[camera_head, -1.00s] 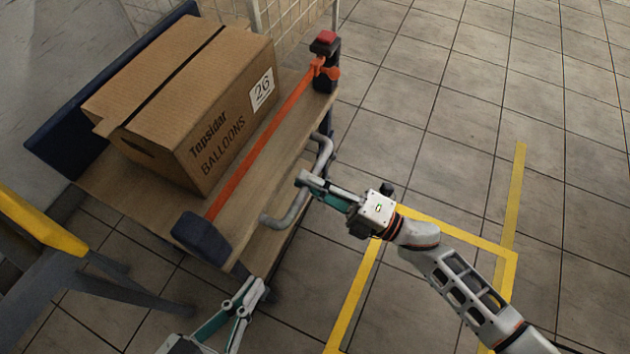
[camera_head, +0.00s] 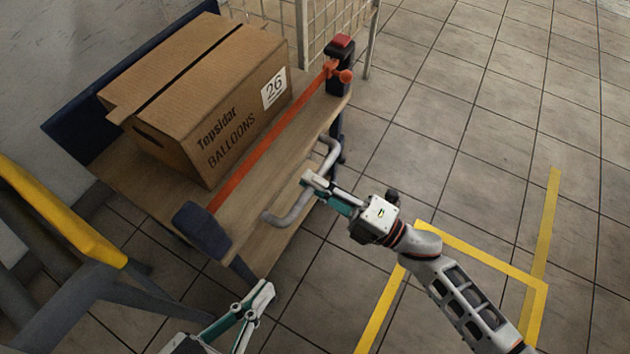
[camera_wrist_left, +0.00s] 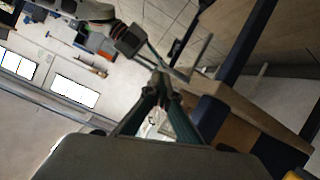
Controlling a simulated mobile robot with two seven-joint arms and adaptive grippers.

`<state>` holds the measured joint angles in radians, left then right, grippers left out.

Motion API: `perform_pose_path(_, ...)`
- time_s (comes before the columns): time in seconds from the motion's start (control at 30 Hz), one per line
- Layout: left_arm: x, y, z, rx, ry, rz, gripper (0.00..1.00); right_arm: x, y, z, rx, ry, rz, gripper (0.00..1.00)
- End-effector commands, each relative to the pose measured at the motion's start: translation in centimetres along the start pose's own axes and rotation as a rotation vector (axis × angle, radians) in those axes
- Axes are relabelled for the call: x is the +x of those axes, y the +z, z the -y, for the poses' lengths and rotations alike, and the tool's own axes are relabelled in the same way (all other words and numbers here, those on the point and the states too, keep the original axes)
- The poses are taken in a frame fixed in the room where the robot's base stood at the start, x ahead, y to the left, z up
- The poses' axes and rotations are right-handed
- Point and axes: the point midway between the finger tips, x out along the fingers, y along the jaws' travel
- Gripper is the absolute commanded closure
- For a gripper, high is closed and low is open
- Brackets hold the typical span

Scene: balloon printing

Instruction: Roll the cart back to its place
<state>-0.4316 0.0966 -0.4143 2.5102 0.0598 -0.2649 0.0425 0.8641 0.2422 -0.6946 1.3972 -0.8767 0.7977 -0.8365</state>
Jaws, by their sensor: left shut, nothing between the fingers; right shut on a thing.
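The cart (camera_head: 270,170) has a wooden deck with dark corner posts and carries a cardboard box (camera_head: 190,100) marked "Topsidar BALLOONS 26". A grey bar handle (camera_head: 296,212) runs along its near side. My right gripper (camera_head: 309,180) is shut on this handle; its fingers partly hide the bar. My left gripper (camera_head: 266,290) is shut and empty below the cart's near corner, apart from the handle. In the left wrist view, its fingertips (camera_wrist_left: 160,78) meet, with the cart's edge (camera_wrist_left: 240,115) to the right. A yellow floor outline (camera_head: 480,252) lies right of the cart.
A wire rack (camera_head: 335,25) stands close behind the cart's far end. A yellow-topped grey frame (camera_head: 70,225) stands at the left, near the cart's near corner. The wall is behind the box. Tiled floor (camera_head: 450,120) to the right is clear.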

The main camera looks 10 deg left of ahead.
Motion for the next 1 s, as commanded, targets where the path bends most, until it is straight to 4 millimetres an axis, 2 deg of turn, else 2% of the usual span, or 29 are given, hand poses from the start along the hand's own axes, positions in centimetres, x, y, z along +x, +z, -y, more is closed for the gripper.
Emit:
perform_pose_path(0.23,0.0,0.0,0.0,-0.001,0.0,0.0,1.0,0.4,0.1,-0.1,-0.004,0.001,0.002,1.0)
perform_pose_path(0.27,0.0,0.0,0.0,-0.001,0.0,0.0,1.0,0.4,0.1,-0.1,-0.004,0.001,0.002,0.8)
perform_pose_path(0.3,0.0,0.0,0.0,-0.001,0.0,0.0,1.0,0.4,0.0,-0.1,-0.004,0.001,0.002,0.7)
perform_pose_path(0.73,-0.1,0.2,0.0,0.0,-0.002,0.005,1.0,-0.4,0.1,0.0,-0.002,-0.001,0.002,0.7)
perform_pose_path(0.87,0.0,0.1,0.0,0.001,-0.001,0.003,1.0,-2.1,0.0,0.1,-0.001,-0.003,0.002,0.7)
perform_pose_path(1.0,0.0,0.1,0.1,0.001,-0.001,0.002,1.0,-5.0,0.0,0.1,-0.001,-0.004,0.002,0.7)
